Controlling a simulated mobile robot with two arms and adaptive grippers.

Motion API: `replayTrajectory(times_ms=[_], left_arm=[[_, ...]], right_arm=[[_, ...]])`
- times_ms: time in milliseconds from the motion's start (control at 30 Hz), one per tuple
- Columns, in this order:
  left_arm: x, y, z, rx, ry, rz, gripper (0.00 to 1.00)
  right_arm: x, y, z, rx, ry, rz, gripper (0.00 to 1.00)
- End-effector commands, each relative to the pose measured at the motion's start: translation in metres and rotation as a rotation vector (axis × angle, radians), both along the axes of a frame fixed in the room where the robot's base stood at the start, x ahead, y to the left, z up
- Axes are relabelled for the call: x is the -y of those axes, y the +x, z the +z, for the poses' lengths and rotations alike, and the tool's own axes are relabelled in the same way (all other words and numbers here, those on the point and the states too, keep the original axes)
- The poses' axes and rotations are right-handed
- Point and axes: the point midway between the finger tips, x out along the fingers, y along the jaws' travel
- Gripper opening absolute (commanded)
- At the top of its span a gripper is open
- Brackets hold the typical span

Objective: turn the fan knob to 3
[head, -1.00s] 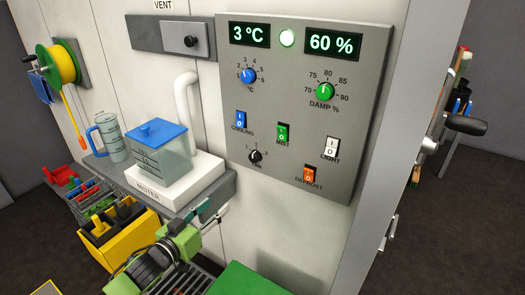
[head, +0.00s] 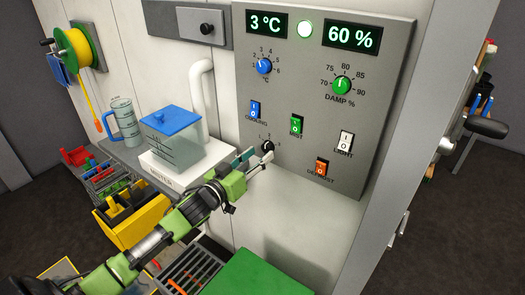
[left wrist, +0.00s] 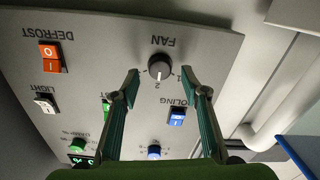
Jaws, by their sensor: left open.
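The black fan knob (head: 267,145) is low on the grey control panel (head: 225,75), under the blue cooling switch. In the left wrist view, which is upside down, the fan knob (left wrist: 159,66) shows a light pointer mark that appears to face the 2. My left gripper (head: 255,157) is at the panel, just in front of the knob. In the left wrist view its open fingers (left wrist: 161,79) are on either side of the knob, with gaps on both sides. The 3 mark is not readable there. My right gripper is not in view.
The orange defrost switch (head: 321,167), green mist switch (head: 296,125) and blue cooling switch (head: 254,109) are close to the knob. A blue-lidded tank (head: 172,140) stands on a shelf to the left. A green surface (head: 265,275) is below.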

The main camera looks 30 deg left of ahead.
Motion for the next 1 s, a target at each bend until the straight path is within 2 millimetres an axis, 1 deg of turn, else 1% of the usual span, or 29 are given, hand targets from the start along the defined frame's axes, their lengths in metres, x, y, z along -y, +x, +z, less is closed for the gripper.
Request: replayTrajectory(times_ms=[33, 200, 333, 600, 667, 700, 733, 767, 1000], left_arm=[[0.001, 0.008, 0.002, 0.001, -0.001, 0.000, 0.41], [0.003, 0.023, 0.000, 0.000, -0.002, 0.001, 0.41], [0.004, 0.028, 0.000, 0.000, -0.001, 0.000, 0.41], [0.004, 0.029, 0.000, -0.001, -0.001, 0.000, 0.41], [0.004, 0.028, 0.000, -0.001, -0.001, 0.000, 0.26], [0.004, 0.028, 0.000, -0.001, -0.001, 0.000, 0.15], [0.004, 0.028, 0.000, -0.001, -0.001, 0.000, 0.07], [0.004, 0.028, 0.000, 0.000, -0.001, 0.000, 0.03], [0.004, 0.028, 0.000, 0.001, 0.006, 0.000, 0.03]], right_arm=[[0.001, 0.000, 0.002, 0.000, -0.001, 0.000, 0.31], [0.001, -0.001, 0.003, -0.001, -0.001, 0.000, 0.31], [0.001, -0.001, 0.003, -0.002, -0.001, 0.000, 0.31], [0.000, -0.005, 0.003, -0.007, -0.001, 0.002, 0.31], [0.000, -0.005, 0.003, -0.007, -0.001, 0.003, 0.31], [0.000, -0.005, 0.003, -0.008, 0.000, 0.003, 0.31], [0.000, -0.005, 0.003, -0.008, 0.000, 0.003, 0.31], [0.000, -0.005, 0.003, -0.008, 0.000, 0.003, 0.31], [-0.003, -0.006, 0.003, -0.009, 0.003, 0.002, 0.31]])
